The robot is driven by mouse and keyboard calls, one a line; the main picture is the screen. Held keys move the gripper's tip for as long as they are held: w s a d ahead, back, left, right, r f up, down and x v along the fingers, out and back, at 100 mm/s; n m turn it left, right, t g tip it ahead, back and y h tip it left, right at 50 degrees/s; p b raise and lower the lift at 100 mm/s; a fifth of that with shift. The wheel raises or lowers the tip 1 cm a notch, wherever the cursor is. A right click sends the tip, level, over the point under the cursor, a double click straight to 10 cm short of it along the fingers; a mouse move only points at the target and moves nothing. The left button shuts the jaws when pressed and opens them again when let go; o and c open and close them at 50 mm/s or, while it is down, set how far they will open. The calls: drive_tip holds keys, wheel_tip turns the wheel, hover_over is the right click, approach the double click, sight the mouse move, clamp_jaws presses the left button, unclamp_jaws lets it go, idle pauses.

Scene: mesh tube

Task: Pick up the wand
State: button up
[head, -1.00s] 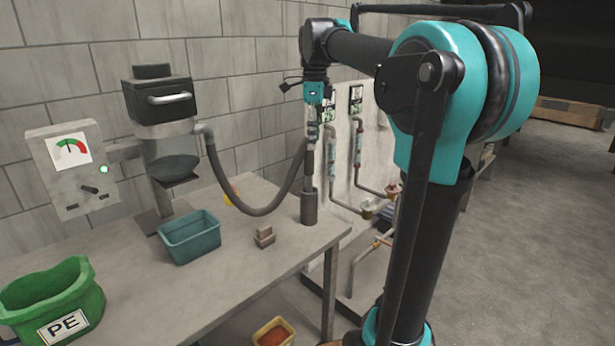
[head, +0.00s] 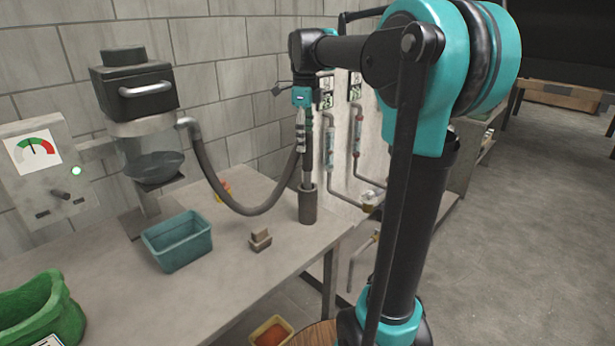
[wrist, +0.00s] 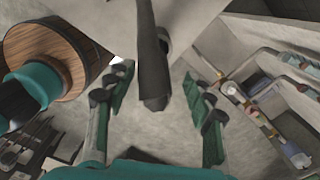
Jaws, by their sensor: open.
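The wand (head: 308,171) is a dark tube at the end of a grey hose (head: 223,190). It stands upright with its lower end in a dark cylindrical holder (head: 308,208) at the right end of the table. In the head view my gripper (head: 302,146) points down at the wand's upper part. In the wrist view my gripper (wrist: 158,83) is open, its green-padded fingers spread to either side of the dark tube (wrist: 152,80). Both fingers appear apart from it. The exact depth between fingers and tube is hard to tell.
The table (head: 205,300) also holds a teal bin (head: 178,240), a small brown block (head: 260,240) and a green PE bag (head: 40,310). A hopper machine (head: 135,85) stands behind. Pipes (head: 329,150) run close behind my gripper. Open floor (head: 520,210) lies to the right.

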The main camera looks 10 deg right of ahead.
sight(308, 163)
wheel_tip(308, 163, down, 3)
drive_tip(key=shift+r, duration=0.1)
drive_tip(key=shift+s+d+f, duration=0.15)
drive_tip(key=shift+f, duration=1.2)
drive_tip(key=shift+s+d+f, duration=0.1)
drive_tip(key=shift+d+f, duration=0.05)
drive_tip(key=shift+f, duration=1.15)
clamp_jaws()
wheel_tip(308, 163, up, 20)
